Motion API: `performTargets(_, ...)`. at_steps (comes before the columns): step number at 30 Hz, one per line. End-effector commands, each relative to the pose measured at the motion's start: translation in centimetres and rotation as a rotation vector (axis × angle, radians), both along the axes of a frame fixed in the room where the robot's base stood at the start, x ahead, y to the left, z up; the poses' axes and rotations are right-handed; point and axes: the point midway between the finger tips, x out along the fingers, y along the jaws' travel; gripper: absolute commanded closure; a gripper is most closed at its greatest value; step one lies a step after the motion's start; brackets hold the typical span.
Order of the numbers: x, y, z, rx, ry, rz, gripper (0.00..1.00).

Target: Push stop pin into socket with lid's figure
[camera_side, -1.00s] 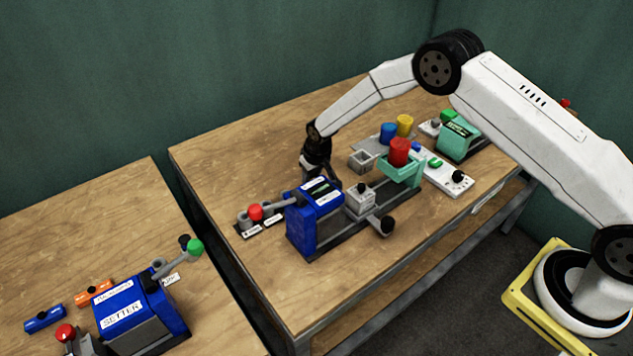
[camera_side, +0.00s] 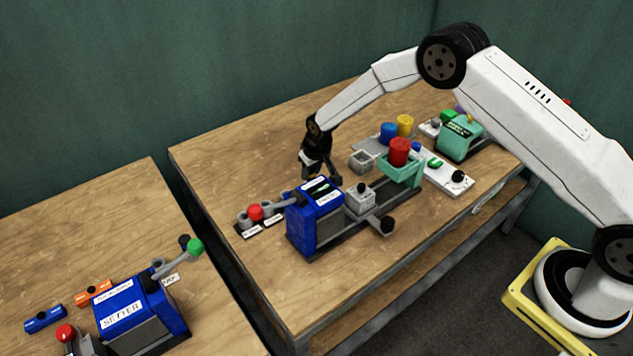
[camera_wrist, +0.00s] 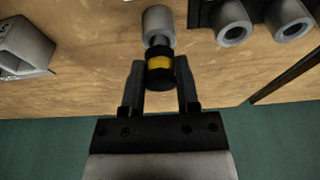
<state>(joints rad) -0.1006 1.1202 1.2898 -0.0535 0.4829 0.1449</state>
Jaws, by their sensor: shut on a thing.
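My gripper (camera_wrist: 160,88) is shut on the stop pin (camera_wrist: 160,72), which has a black grip with a yellow band. A grey neck and wide grey cylinder (camera_wrist: 157,24) extend beyond the grip; I cannot tell whether all of it is the pin. In the side view my gripper (camera_side: 322,176) is just behind the blue press (camera_side: 316,222), and the pin is hidden or too small. Two round grey sockets (camera_wrist: 233,24) (camera_wrist: 290,18) on a dark base show at the upper right of the wrist view, apart from the pin. Lid and socket markings are unreadable.
A red-knobbed lever (camera_side: 255,212) stands left of the press. A red cylinder (camera_side: 400,150) sits in a teal holder (camera_side: 405,170), with a hollow grey box (camera_side: 362,160) nearby. The box also shows in the wrist view (camera_wrist: 25,48). Bare wood lies behind the press.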

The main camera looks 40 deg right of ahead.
Motion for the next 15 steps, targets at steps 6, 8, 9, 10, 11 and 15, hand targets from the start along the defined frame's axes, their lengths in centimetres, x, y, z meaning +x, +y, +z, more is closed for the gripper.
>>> performTargets(6, 0.01, 0.00, 0.44, 0.000, -0.001, 0.000, 1.00)
performTargets(8, 0.01, 0.00, 0.53, 0.000, -0.001, 0.000, 1.00)
performTargets(9, 0.00, 0.00, 0.59, 0.000, -0.001, 0.000, 1.00)
performTargets(10, -0.01, 0.00, 0.64, 0.000, -0.001, 0.000, 1.00)
performTargets(11, -0.01, 0.00, 0.69, 0.000, 0.000, 0.000, 1.00)
performTargets(15, -0.01, 0.00, 0.92, 0.000, 0.000, 0.000, 1.00)
